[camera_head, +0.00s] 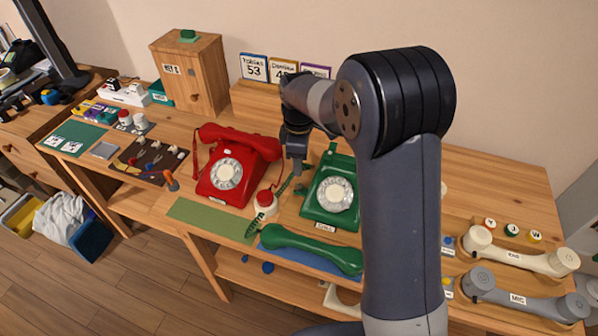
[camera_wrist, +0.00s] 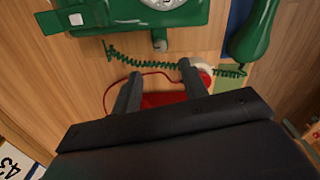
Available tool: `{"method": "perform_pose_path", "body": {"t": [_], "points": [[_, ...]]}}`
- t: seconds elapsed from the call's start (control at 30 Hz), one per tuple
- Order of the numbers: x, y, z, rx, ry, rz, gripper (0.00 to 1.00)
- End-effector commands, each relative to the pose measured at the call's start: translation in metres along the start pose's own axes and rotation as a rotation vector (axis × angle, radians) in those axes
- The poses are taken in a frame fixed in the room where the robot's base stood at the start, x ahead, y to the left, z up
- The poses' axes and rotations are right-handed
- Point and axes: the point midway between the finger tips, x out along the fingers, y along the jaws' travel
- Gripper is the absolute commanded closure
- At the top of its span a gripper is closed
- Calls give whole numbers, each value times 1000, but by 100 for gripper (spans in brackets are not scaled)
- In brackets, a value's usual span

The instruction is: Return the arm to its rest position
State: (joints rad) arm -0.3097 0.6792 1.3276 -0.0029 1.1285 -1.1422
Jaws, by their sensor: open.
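My arm (camera_head: 400,200) rises in front of the table in the head view and bends over toward the phones. My gripper (camera_head: 297,165) points down above the table between the red dial phone (camera_head: 240,172) and the green dial phone (camera_head: 331,195). In the wrist view my gripper (camera_wrist: 158,82) has its two fingers apart with nothing between them. The red phone has its handset on top. The green phone's handset (camera_head: 310,249) lies off its base, near the table's front edge. My arm hides part of the table on the right.
A white button base with a red top (camera_head: 264,201) stands between the phones. Cream (camera_head: 520,255) and grey (camera_head: 525,297) handsets lie at the right. A wooden cabinet (camera_head: 190,72) and number cards (camera_head: 254,68) stand at the back. A switch panel (camera_head: 150,160) lies left.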

Motion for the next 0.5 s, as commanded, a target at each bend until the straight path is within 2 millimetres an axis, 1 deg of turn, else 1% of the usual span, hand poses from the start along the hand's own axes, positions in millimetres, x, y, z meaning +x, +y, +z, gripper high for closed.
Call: {"method": "perform_pose_path", "body": {"t": [0.03, 0.17, 0.5], "points": [[-6, 0, 0, 0, 1, 2, 59], [-13, 0, 0, 0, 0, 0, 59], [-13, 0, 0, 0, 0, -1, 59]]}}
